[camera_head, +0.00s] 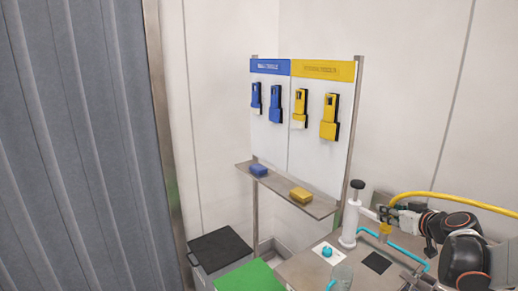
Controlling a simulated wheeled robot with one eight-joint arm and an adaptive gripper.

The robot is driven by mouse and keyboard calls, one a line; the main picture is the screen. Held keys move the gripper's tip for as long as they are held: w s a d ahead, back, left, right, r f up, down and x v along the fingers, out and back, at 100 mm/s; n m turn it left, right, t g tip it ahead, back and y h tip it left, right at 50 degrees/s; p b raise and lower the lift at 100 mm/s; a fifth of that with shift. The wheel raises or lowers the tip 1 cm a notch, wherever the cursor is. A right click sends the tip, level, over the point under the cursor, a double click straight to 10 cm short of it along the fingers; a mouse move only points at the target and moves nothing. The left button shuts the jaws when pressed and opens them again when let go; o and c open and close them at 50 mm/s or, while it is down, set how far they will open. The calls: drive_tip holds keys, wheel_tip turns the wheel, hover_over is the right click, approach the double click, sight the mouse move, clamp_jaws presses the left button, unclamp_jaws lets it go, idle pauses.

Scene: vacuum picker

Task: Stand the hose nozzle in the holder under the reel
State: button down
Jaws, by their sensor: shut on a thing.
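My gripper (386,213) is at the right, at the end of my arm, just right of a white upright post with a black knob. It is small and partly hidden in this view. A yellow hose (440,196) arches in from the right edge and comes down at my gripper. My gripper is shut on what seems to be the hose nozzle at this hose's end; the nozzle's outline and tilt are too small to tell. I cannot make out the reel or the holder under it.
The white post (349,222) stands on a grey worktop (312,269) close to my gripper. A cyan tube (405,254), a dark square (377,262) and a white card (328,253) lie there. A shelf (290,197) bears a blue and a yellow block. Bins stand at lower left.

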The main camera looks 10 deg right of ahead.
drive_tip(key=w+a+f+n+y+b, duration=0.1)
drive_tip(key=a+f+y, duration=0.1)
drive_tip(key=a, duration=1.2)
drive_tip(key=a+f+n+y, duration=0.1)
drive_tip(key=a+f+n, duration=0.1)
drive_tip(key=a, duration=1.3)
drive_tip(key=shift+w+f+g+y+b, duration=0.3)
drive_tip(key=shift+w+f+y+b, duration=0.1)
drive_tip(key=shift+f, duration=0.45)
